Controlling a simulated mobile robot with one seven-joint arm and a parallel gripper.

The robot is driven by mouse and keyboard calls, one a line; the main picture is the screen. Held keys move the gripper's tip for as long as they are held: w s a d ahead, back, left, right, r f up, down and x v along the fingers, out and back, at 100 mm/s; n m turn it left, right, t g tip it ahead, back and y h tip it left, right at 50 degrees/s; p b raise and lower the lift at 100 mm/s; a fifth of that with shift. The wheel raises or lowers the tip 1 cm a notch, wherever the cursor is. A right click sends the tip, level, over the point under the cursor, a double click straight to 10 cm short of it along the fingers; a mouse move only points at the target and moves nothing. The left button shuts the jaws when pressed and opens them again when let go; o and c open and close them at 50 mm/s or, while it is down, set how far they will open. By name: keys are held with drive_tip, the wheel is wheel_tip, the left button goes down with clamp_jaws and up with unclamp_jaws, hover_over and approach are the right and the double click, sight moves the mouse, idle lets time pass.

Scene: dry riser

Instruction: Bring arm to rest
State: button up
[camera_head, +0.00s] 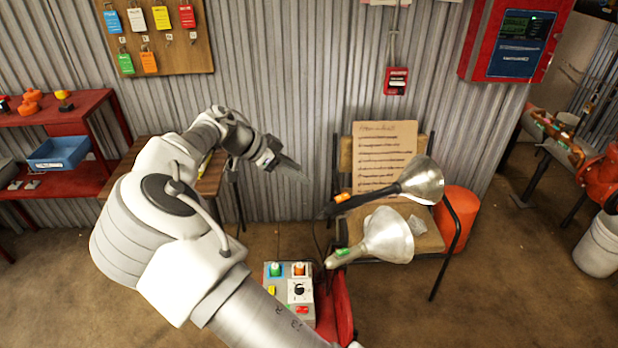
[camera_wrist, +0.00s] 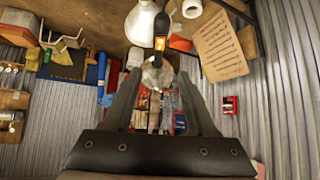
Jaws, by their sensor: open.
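My arm reaches up from the bottom of the head view and bends toward the corrugated wall. My gripper (camera_head: 288,172) is at its end, in the air left of the chair. In the wrist view my gripper (camera_wrist: 160,72) shows two dark fingers spread apart, with nothing held between them. Beyond the fingers are a lamp with a white reflector and an orange-lit switch, and blurred shelf items.
A chair (camera_head: 428,240) holds a handwritten board (camera_head: 383,150) and two metal-shaded lamps. A control box (camera_head: 290,290) with buttons stands below. A red shelf (camera_head: 60,180) is at left, an orange bucket (camera_head: 460,215) behind the chair. A red panel (camera_head: 515,40) hangs on the wall.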

drive_tip(key=shift+s+a+r, duration=0.15)
drive_tip(key=shift+a+r, duration=0.1)
drive_tip(key=shift+r, duration=0.05)
drive_tip(key=s+d+r+n+g+y, duration=0.2)
drive_tip(key=s+d+r+n+y, duration=0.35)
drive_tip(key=s+d, duration=0.6)
drive_tip(key=s+d+r+n+t+y, duration=0.1)
drive_tip(key=s+r+n, duration=0.3)
drive_tip(key=s, duration=0.7)
drive_tip(key=s+d+r+n+t+y+p, duration=0.1)
drive_tip(key=s+r+n+t+y, duration=0.1)
drive_tip(key=s, duration=0.8)
wheel_tip(320, 180, up, 3)
drive_tip(key=shift+s+d+n+t, duration=0.2)
drive_tip(key=shift+s+n+t, duration=0.15)
drive_tip(key=shift+n+t, duration=0.7)
drive_tip(key=shift+d+g, duration=0.15)
drive_tip(key=shift+g, duration=0.1)
